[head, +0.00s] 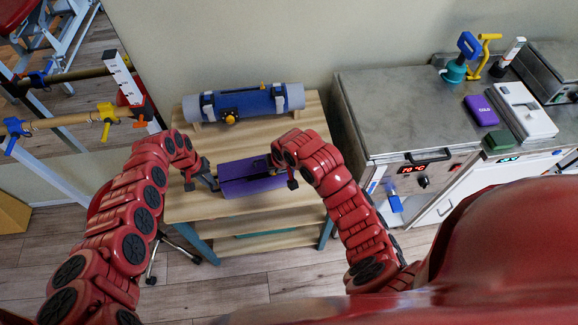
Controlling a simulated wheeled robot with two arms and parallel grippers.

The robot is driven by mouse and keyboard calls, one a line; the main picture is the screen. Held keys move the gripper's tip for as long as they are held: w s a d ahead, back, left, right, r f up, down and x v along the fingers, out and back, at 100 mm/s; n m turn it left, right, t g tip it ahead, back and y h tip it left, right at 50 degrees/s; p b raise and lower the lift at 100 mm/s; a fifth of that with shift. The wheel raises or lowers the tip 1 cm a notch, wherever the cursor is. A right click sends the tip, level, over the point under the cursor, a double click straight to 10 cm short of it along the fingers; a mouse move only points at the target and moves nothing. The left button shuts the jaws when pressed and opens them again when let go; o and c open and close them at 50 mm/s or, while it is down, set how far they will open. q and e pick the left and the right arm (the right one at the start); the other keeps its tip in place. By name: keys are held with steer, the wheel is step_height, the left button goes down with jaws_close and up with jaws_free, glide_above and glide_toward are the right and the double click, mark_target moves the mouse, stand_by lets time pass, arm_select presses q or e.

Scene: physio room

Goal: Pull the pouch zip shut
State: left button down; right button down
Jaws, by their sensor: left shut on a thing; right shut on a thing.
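The purple pouch (250,187) lies on the light wooden table top, with a dark line running along its upper side. My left gripper (211,183) is shut at the pouch's left end. My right gripper (286,177) is shut at the pouch's right end, where my wrist covers part of it. The zip pull is too small or hidden to make out, so I cannot tell which part of the pouch each gripper pinches.
A blue and grey roll (262,103) with straps lies behind the pouch on the wooden table (312,125). A grey-topped cabinet (400,105) stands to the right, with a purple cold pack (481,110) on it. Bars on a rack stand to the left.

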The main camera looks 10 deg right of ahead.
arm_select(q)
steer(key=shift+d, duration=0.1)
arm_select(e)
steer(key=shift+s+a, duration=0.1)
steer(key=shift+a, duration=3.8)
steer(key=c, duration=0.8)
jaws_free()
steer(key=shift+o, duration=0.2)
arm_select(q)
steer(key=c, duration=0.9)
jaws_free()
arm_select(e)
step_height(320, 180, up, 8)
